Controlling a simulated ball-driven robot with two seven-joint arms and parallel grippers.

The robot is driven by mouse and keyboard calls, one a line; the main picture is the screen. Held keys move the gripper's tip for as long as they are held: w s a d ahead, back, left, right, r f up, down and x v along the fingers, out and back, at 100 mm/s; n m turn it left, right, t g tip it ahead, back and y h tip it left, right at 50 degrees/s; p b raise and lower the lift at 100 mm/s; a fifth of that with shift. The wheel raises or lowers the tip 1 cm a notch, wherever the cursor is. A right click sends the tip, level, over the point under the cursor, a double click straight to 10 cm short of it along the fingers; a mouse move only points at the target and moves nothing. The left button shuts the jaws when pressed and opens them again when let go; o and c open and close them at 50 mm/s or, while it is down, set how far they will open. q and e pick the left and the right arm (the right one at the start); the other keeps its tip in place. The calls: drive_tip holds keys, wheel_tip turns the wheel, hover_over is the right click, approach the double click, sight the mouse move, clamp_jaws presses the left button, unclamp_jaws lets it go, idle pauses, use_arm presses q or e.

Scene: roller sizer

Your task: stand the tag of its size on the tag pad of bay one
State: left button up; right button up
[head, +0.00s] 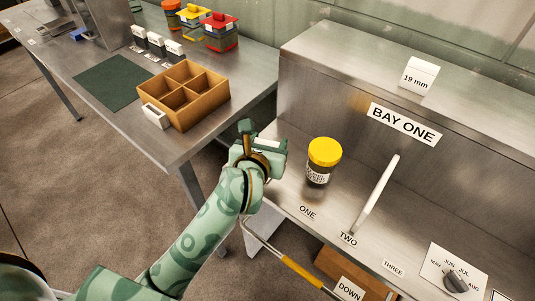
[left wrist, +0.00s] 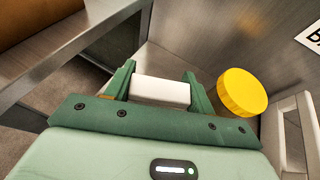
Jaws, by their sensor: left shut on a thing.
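My left gripper (head: 270,143) is shut on a white tag. In the left wrist view the white tag (left wrist: 160,92) lies between the two green fingers; its face and any print cannot be read. The gripper is at the left end of the steel machine, left of a dark jar with a yellow lid (head: 320,162). The yellow lid (left wrist: 241,92) also shows right of the fingers in the left wrist view. The BAY ONE sign (head: 404,124) is on the upright panel. A white block reading 19 mm (head: 418,75) stands on the ledge above it. My right gripper is out of view.
A slanted white bar (head: 376,195) rises right of the jar. Labels ONE, TWO and THREE mark the lower deck. A month dial (head: 455,281) is at the lower right. On the left table are a wooden divided box (head: 185,97), a green mat (head: 112,83) and several white tags.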

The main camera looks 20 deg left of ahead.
use_arm(q)
drive_tip(key=w+f, duration=0.1)
drive_tip(key=w+a+f+b, duration=0.1)
drive_tip(key=f, duration=0.1)
drive_tip(key=shift+w+f, duration=0.25)
drive_tip(key=shift+w, duration=0.05)
drive_tip(key=shift+w+f+b, duration=0.15)
drive_tip(key=shift+f+b, duration=0.65)
drive_tip(key=shift+f, duration=0.85)
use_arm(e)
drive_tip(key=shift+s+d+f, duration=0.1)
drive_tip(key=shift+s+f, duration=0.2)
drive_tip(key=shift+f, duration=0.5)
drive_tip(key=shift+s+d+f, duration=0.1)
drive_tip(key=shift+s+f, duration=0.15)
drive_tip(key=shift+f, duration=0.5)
use_arm(q)
drive_tip(key=shift+f, duration=0.2)
drive_tip(key=o, duration=1)
drive_tip(key=shift+c, duration=0.2)
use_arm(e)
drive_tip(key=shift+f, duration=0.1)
use_arm(q)
drive_tip(key=shift+r, duration=0.1)
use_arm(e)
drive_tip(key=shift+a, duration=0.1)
